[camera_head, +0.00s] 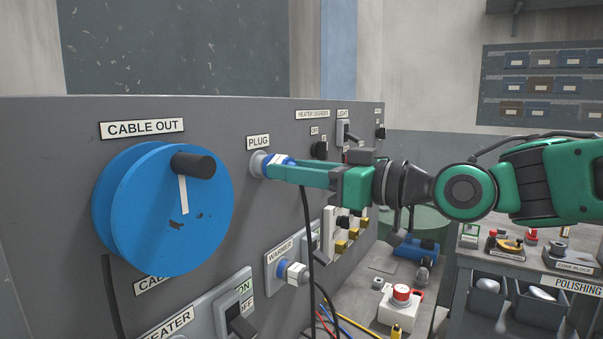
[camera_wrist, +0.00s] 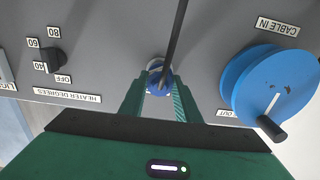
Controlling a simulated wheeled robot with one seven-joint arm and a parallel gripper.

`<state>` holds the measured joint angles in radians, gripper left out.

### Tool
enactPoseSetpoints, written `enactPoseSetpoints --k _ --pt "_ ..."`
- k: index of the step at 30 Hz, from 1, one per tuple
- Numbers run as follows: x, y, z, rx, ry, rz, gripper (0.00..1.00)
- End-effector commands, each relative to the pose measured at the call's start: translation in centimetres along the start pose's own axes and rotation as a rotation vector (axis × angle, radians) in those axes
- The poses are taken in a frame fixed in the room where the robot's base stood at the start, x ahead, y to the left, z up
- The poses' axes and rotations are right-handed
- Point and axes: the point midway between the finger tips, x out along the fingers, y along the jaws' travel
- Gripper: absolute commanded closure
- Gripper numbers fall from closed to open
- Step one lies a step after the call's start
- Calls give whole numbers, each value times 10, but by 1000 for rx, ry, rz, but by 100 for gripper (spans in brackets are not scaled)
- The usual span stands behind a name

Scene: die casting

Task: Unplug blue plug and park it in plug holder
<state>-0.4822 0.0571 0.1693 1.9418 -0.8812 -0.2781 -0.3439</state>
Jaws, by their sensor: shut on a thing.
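The blue plug (camera_head: 279,160) is at the round grey socket (camera_head: 258,164) under the PLUG label on the grey panel. My green gripper (camera_head: 290,171) is shut on the plug, its fingers on either side of it. In the wrist view the blue plug (camera_wrist: 158,82) sits between the two green fingertips (camera_wrist: 160,92), against the panel. A black cable crosses in front of it there. I cannot tell whether the plug is fully seated. Another blue and white plug (camera_head: 292,271) is at the WARMER plate lower on the panel. I cannot make out which part is the plug holder.
A large blue cable reel (camera_head: 165,208) with a black handle stands out from the panel left of my gripper. A dark cable (camera_head: 307,230) hangs below the gripper. Switches and a heater knob (camera_head: 320,149) lie to the right. A polishing bench (camera_head: 500,268) stands further right.

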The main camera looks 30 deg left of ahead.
Motion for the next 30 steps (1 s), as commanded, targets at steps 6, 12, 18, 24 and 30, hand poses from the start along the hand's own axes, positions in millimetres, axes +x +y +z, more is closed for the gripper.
enactPoseSetpoints --k 6,12,18,24,30 --pt "5 0 0 0 0 0 97" --pt "7 0 0 -1 1 0 56" --pt "7 0 0 -1 0 0 49" --pt "4 0 0 -1 0 1 49" --pt "-23 2 0 -1 -1 5 49"
